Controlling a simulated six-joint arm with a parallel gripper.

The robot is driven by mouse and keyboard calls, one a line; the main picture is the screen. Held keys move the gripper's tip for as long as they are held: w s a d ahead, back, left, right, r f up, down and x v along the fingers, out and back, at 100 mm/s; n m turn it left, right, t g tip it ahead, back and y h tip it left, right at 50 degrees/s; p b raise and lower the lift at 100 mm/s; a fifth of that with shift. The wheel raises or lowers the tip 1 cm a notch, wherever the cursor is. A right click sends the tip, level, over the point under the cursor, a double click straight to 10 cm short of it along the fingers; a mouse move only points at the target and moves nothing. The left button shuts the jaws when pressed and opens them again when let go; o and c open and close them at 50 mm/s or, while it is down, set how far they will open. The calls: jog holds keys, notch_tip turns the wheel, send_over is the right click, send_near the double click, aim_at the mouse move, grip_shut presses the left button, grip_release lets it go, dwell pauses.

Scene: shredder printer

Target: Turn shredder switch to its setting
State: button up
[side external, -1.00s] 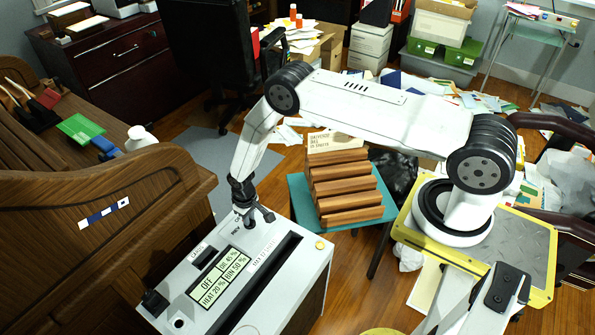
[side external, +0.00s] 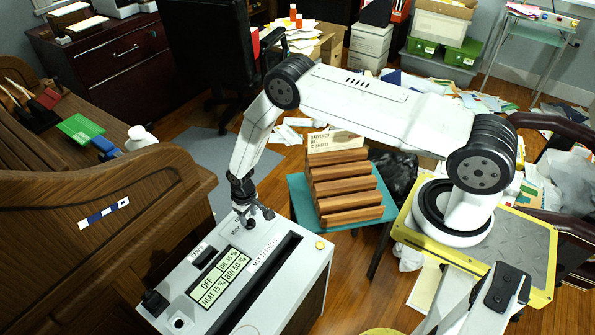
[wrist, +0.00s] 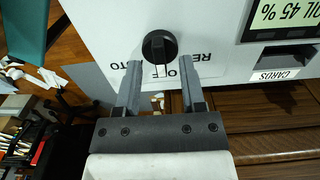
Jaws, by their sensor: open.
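The shredder (side external: 290,262) is a white-topped box with a long dark slot. Its display (side external: 219,276) reads OFF, OIL 45 %, HEAT 15 %, BIN 50 %. In the wrist view the shredder switch (wrist: 160,47) is a round black knob whose white mark points down toward the gripper, at the partly hidden O-label. "REV" and "AUTO" lettering lies on either side, partly covered by the fingers. My gripper (wrist: 160,66) is open, its two fingertips at either side of the knob's lower edge, with a gap to each side. In the side view my gripper (side external: 245,218) hides the knob.
A wooden desk (side external: 100,215) stands close at left of the shredder. A CARDS slot (side external: 204,257) lies beside the display. Papers litter the floor behind.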

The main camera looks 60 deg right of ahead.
jog(key=shift+r, duration=3.35)
jog(key=r, duration=0.1)
notch_tip(320, 180, up, 17)
jog(key=t, duration=0.1)
send_over(249, 219)
jog(key=s+d, duration=0.1)
jog(key=s, duration=0.5)
jog(key=s+r, duration=0.4)
jog(key=s, duration=0.2)
jog(key=s+d+r+t, duration=0.1)
jog(key=s+r, duration=0.4)
jog(key=s, duration=0.2)
jog(key=shift+s+t, duration=0.25)
jog(key=shift+t, duration=0.05)
jog(key=shift+d+r, duration=0.1)
